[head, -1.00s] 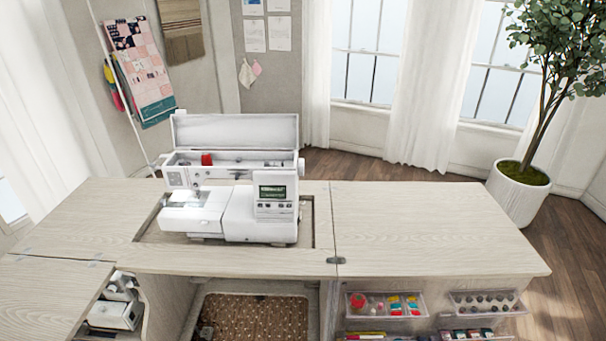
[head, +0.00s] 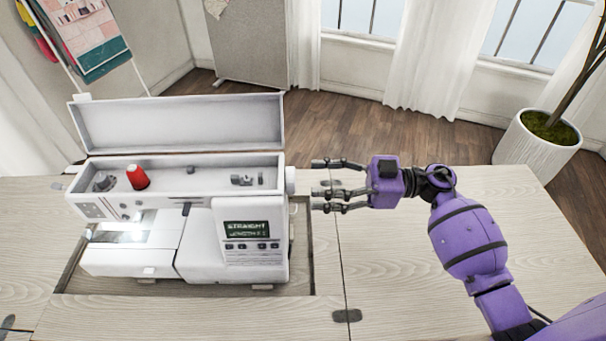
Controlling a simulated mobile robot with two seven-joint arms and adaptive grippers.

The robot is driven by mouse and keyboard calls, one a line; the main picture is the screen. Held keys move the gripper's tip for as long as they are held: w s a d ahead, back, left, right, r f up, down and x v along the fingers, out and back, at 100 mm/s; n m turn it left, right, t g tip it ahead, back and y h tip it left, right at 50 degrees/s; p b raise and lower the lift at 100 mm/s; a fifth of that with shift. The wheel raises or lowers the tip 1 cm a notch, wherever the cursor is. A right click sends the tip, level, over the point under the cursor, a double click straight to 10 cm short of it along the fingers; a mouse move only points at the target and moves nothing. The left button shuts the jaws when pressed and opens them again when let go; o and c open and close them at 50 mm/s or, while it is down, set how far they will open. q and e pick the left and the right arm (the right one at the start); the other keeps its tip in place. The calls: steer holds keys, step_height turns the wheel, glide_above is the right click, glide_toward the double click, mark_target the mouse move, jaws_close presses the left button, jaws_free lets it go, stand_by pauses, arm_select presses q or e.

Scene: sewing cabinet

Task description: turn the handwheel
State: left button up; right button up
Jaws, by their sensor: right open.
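The white sewing machine (head: 190,225) stands in the recess of the cabinet top, its lid open and its screen lit. The handwheel (head: 291,180) is a small white knob on the right side of the machine's upper body. My right gripper (head: 318,185) is open and empty just to the right of the handwheel. Its dark fingers point left toward the wheel, with a small gap between them in this view. My left gripper is not clearly in view; a small dark piece shows at the lower left edge.
The cabinet top (head: 420,290) is bare to the right of the machine. A red thread spool (head: 138,177) stands in the machine's open top compartment. The raised lid (head: 180,122) is behind it. A potted plant (head: 537,145) stands on the floor at the right.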

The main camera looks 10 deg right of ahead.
mark_target(290, 181)
arm_select(q)
steer(key=shift+w+d+r, duration=0.45)
steer(key=shift+w+r, duration=0.15)
steer(key=shift+w, duration=0.2)
arm_select(e)
steer(key=x, duration=0.4)
steer(key=shift+w, duration=0.3)
steer(key=c, duration=1.1)
arm_select(q)
steer(key=shift+s, duration=0.1)
